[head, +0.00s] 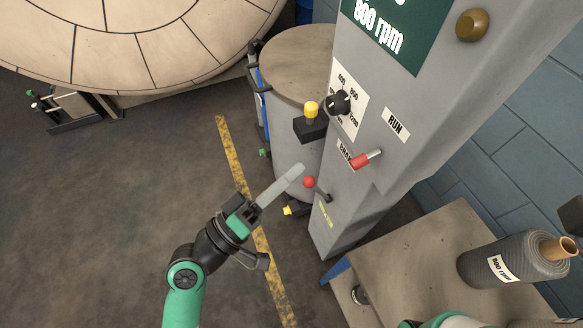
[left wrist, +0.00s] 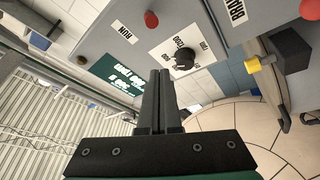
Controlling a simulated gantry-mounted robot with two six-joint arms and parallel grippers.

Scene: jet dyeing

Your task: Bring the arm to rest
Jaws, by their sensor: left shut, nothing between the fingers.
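My left gripper (head: 281,185) is shut and empty in the head view, in front of the grey control column (head: 385,150). Its fingertips appear close to a red ball-ended lever (head: 309,182) low on the column; I cannot tell whether they touch. In the left wrist view the two fingers (left wrist: 159,75) are pressed together, with the black dial (left wrist: 184,61) and a red knob (left wrist: 151,19) beyond them. My right gripper is not in view; only a bit of green arm shows at the bottom edge of the head view.
The column carries a dial (head: 339,102), a red RUN handle (head: 366,159) and a yellow-topped lever (head: 311,109). A drum (head: 295,60) stands behind.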

